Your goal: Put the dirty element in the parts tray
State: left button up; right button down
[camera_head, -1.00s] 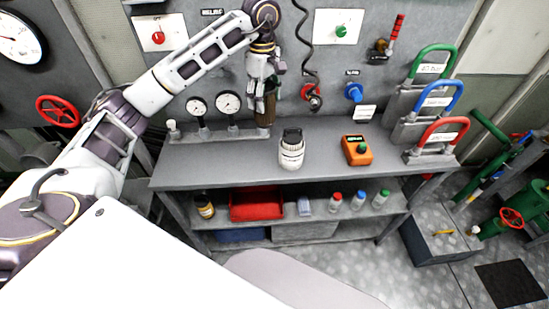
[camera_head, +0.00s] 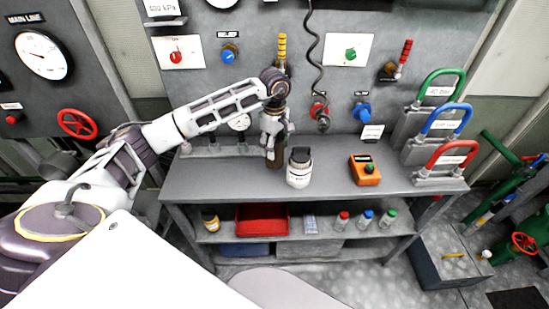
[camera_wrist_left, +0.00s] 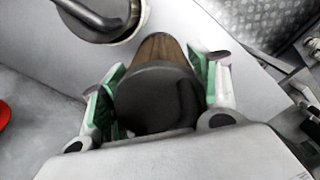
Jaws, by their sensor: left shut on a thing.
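The dirty element appears to be the brown cylinder with a dark end cap (camera_wrist_left: 155,97). My left gripper (camera_wrist_left: 157,98) is shut on it, with green-lined fingers on both sides. In the head view the left gripper (camera_head: 274,140) points down, and the brown element (camera_head: 276,158) hangs below it, just left of the white container. Whether it touches the bench top cannot be told. A red tray (camera_head: 262,219), possibly the parts tray, sits on the shelf under the bench. My right gripper is not in view.
A white container with a black top (camera_head: 299,168) stands close to the right of the gripper. An orange box (camera_head: 365,170) and coloured padlock-like shackles are farther right on the bench (camera_head: 330,178). Small bottles (camera_head: 365,218) stand on the shelf. Gauges and valves line the wall behind.

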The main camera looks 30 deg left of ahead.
pick_arm(q)
notch_tip(320, 180, down, 2)
jog(key=shift+f, duration=0.25)
jog(key=shift+f, duration=0.15)
jog(key=shift+f+p, duration=0.5)
jog(key=shift+f, duration=1.35)
jog(key=shift+f, duration=0.1)
jog(key=o, duration=1.2)
